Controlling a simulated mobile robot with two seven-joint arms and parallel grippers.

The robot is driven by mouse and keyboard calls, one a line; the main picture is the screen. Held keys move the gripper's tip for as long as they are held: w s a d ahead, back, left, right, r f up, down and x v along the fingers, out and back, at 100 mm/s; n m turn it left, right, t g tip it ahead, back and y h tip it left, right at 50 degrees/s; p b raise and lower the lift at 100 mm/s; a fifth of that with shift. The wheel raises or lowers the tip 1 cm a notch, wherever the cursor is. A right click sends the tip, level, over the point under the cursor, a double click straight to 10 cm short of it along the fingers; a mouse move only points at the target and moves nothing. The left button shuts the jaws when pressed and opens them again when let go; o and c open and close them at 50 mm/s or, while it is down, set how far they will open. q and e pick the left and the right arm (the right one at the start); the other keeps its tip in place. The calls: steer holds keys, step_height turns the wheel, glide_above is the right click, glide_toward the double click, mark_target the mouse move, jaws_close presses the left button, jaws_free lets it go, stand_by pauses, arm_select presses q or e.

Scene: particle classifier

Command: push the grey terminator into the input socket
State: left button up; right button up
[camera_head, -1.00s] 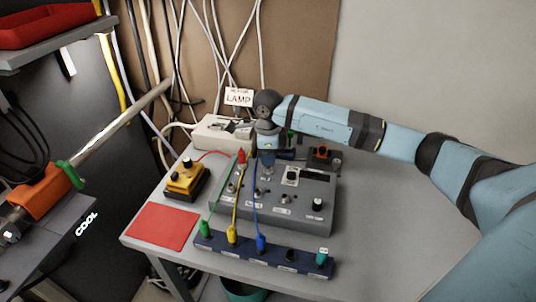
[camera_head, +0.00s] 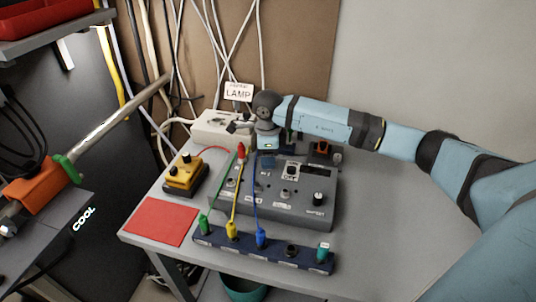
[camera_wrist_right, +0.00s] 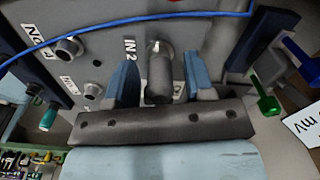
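The grey terminator (camera_wrist_right: 160,78) is a short dark grey cylinder in the right wrist view. It stands at the silver IN 2 socket (camera_wrist_right: 158,46) on the grey box's panel, its far end meeting the socket ring. How deep it sits I cannot tell. My right gripper (camera_wrist_right: 160,60) has its two blue fingers on either side of the terminator, with a narrow gap at each side. In the head view the right gripper (camera_head: 267,150) is over the back of the grey box (camera_head: 300,215), and the terminator is not clearly visible there. My left gripper is out of view.
Blue, yellow and green cables run from a dark blue strip (camera_head: 275,258) up to the box. A yellow box (camera_head: 184,175), a red mat (camera_head: 160,221) and a white power strip (camera_head: 220,126) are to the left.

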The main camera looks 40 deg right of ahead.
stand_by(0.4)
step_height(320, 180, up, 5)
steer(key=shift+w, duration=0.1)
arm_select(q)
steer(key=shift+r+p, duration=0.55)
arm_select(e)
step_height(320, 180, up, 9)
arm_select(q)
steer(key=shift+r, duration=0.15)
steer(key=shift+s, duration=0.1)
arm_select(e)
steer(key=shift+a+f, duration=0.1)
steer(key=shift+f, duration=0.05)
